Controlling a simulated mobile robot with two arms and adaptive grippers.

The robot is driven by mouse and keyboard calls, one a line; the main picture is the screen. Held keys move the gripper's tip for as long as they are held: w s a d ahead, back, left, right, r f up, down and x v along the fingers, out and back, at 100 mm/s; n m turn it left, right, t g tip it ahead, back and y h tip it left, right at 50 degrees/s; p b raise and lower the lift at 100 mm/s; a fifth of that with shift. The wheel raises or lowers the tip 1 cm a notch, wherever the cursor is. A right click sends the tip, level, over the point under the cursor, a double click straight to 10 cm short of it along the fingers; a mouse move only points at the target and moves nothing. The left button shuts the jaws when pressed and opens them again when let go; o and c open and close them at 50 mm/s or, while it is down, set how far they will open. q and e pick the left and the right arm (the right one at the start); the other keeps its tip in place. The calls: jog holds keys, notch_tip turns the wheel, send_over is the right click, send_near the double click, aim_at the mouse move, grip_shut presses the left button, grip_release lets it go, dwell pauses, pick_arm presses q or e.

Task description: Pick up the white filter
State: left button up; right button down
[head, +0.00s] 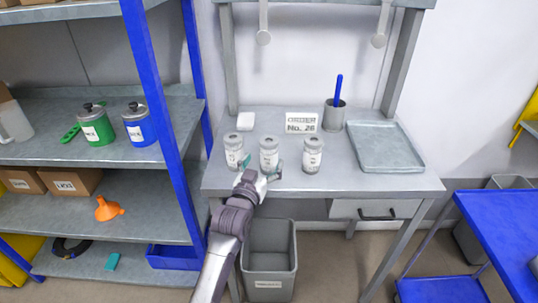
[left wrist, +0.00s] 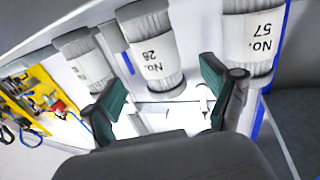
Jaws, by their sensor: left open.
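A small white square pad (head: 246,120), which looks like the white filter, lies flat at the back left of the grey workbench (head: 380,184). I cannot make it out for sure in the left wrist view. My left gripper (head: 259,168) is open at the bench's front edge, with teal fingertips apart. It is in front of the middle jar (head: 268,156), and the pad lies farther back, beyond the jars. In the left wrist view the open fingers (left wrist: 154,97) have nothing gripped between them. My right gripper is not in view.
A left jar (head: 234,151) and a right jar (head: 312,156) flank the middle one. An order sign (head: 301,122), a grey cup (head: 334,116) with a blue-handled tool and a grey tray (head: 385,147) stand behind and right. A blue-posted shelf (head: 160,110) stands left.

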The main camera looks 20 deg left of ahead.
aim_at(266, 158)
pick_arm(q)
jog(key=w, duration=0.5)
jog(key=shift+f+p, duration=0.25)
jog(key=shift+p, duration=0.15)
jog(key=shift+s, duration=0.1)
jog(key=c, duration=1.3)
jog(key=shift+r, duration=0.1)
